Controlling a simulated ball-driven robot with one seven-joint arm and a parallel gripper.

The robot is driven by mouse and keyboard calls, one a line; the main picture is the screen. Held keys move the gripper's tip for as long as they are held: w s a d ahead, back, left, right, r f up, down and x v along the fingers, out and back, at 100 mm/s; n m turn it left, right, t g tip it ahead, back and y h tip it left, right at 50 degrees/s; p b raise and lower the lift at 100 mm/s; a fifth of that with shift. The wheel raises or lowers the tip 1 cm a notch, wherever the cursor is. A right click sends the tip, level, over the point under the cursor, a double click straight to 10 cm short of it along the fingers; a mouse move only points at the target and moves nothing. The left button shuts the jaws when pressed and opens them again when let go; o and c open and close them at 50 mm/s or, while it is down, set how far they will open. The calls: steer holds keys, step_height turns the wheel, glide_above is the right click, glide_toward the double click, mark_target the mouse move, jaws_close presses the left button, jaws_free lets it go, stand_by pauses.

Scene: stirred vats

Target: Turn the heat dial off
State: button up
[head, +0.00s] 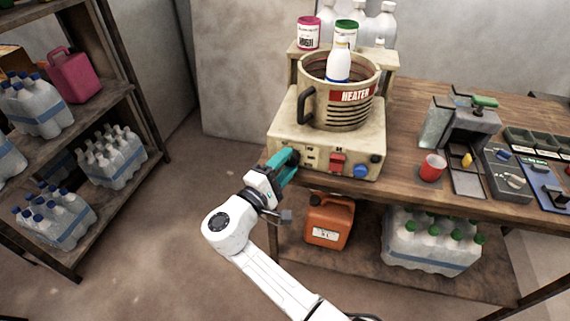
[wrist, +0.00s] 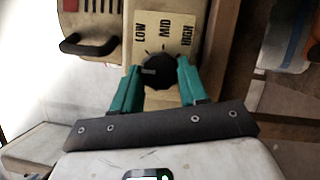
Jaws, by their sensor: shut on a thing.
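The heat dial (wrist: 158,71) is a dark round knob on the front of the cream heater base (head: 325,142). In the wrist view a label (wrist: 165,32) beside it reads LOW, MID and HIGH. My gripper (wrist: 158,80) has its two teal fingers on either side of the dial, shut on it. In the head view my gripper (head: 287,167) is at the left end of the base's front and partly hides the dial (head: 292,157). A pale mark shows on the dial's left part in the wrist view; its exact setting is hard to tell.
A pot marked HEATER (head: 352,96) with a white bottle (head: 339,64) inside stands on the base. A red switch (head: 337,162) and a blue knob (head: 361,171) are right of the dial. A red cup (head: 432,167) stands on the table. An orange canister (head: 329,221) is below.

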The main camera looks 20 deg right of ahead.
steer(key=shift+f, duration=0.1)
steer(key=o, duration=1.1)
steer(key=shift+c, duration=0.2)
steer(key=b+v, duration=0.1)
steer(key=v, duration=1)
